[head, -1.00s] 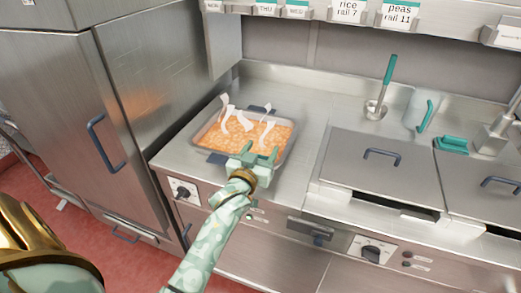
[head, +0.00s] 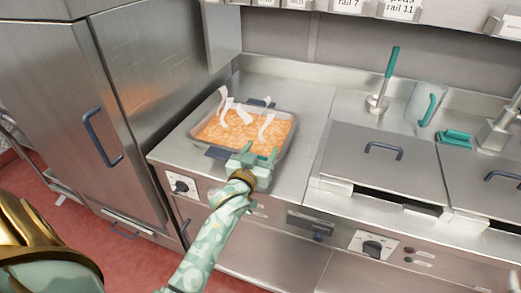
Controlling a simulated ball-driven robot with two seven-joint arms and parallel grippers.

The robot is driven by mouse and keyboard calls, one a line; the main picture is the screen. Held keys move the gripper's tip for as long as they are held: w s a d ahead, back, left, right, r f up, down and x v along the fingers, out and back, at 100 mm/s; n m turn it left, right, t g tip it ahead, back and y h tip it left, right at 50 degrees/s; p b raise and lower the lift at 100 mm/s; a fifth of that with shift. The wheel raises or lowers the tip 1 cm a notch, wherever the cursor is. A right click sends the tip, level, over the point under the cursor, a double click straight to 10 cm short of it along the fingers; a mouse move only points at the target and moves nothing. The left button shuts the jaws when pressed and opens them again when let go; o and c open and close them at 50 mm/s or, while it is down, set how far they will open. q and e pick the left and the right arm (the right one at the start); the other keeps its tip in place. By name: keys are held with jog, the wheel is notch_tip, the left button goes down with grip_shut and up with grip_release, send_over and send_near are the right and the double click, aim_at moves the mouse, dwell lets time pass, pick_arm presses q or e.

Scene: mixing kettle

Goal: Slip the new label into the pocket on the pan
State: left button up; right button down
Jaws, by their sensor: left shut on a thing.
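The pan (head: 292,139) is a shallow metal tray of orange food on the steel counter, with white wisps over it. A dark handle (head: 218,153) shows at its near side and another (head: 262,102) at its far side. My left gripper (head: 262,150) is at the pan's near edge, its pale green fingertips overlapping the rim in view. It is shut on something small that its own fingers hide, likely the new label. I cannot make out the label or the pocket. My right gripper is not in view.
Lidded wells (head: 385,165) fill the counter to the right. A green-handled ladle (head: 390,70) stands behind them. A tall steel cabinet (head: 100,100) is at the left. A shelf with label cards (head: 402,8) runs along the top. Bare counter lies right of the pan.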

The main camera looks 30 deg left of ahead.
pick_arm(q)
jog(key=shift+f, duration=0.2)
dwell(0.5)
jog(key=o, duration=1.2)
jog(key=shift+c, duration=0.2)
jog(key=shift+s, duration=0.1)
